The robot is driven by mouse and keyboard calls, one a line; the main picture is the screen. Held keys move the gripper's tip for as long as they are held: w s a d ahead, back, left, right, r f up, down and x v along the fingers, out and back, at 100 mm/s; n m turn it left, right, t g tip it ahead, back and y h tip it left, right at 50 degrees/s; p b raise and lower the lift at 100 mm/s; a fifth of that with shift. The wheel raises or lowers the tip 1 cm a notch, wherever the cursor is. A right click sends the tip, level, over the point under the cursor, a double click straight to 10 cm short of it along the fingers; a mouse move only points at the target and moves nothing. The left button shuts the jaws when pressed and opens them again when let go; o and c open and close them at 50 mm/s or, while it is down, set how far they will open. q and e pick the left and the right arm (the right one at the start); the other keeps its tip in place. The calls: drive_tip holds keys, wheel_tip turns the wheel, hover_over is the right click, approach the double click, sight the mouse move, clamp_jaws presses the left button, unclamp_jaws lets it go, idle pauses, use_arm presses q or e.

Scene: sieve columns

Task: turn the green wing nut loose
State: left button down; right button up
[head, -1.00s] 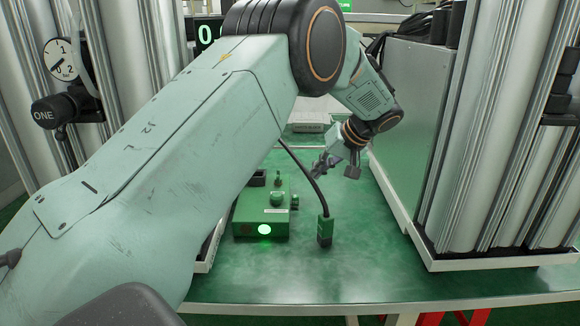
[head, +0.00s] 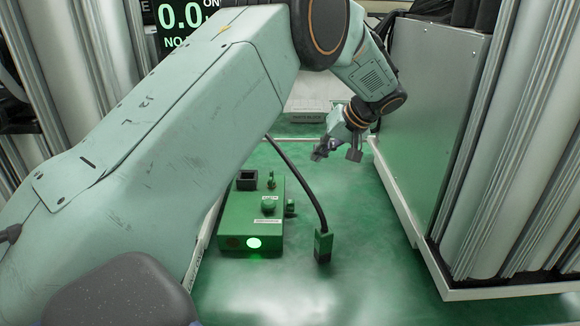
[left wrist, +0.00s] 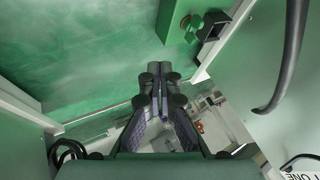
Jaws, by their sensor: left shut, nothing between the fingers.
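A green box (head: 240,228) with a lit round lamp on its front stands on the green tabletop. A small green upright piece at its far end, beside a black square socket (head: 247,180), looks like the wing nut (head: 271,178). It is too small to tell how far it is turned. In the left wrist view a green piece (left wrist: 191,27) shows at the box end near the top. My left gripper (head: 338,154) is shut and empty, beyond and right of the box, apart from it. Its fingertips (left wrist: 154,70) meet in the left wrist view. My right gripper is not in view.
A black cable runs down to a green plug (head: 323,246) right of the box. A green dome (head: 268,206) sits on the box. A tall grey-green cabinet (head: 428,120) and metal columns (head: 508,170) stand on the right. The tabletop right of the plug is clear.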

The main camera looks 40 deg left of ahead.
sight(271, 178)
use_arm(q)
drive_tip(key=x, duration=0.3)
drive_tip(key=b+x, duration=0.1)
drive_tip(key=x, duration=0.2)
drive_tip(key=b+x, duration=0.1)
drive_tip(key=x, duration=0.2)
drive_tip(key=shift+s+a+f, duration=0.15)
drive_tip(key=shift+s+f, duration=0.1)
drive_tip(key=shift+s, duration=0.1)
drive_tip(key=s+a, duration=0.2)
drive_tip(key=shift+a+b, duration=0.35)
drive_tip(key=shift+b, duration=0.05)
drive_tip(key=shift+s+a, duration=0.3)
drive_tip(key=shift+w+a+n+g+p, duration=0.15)
drive_tip(key=shift+n+g+p, duration=0.15)
drive_tip(key=shift+n, duration=0.2)
drive_tip(key=shift+n, duration=0.3)
drive_tip(key=shift+g, duration=0.3)
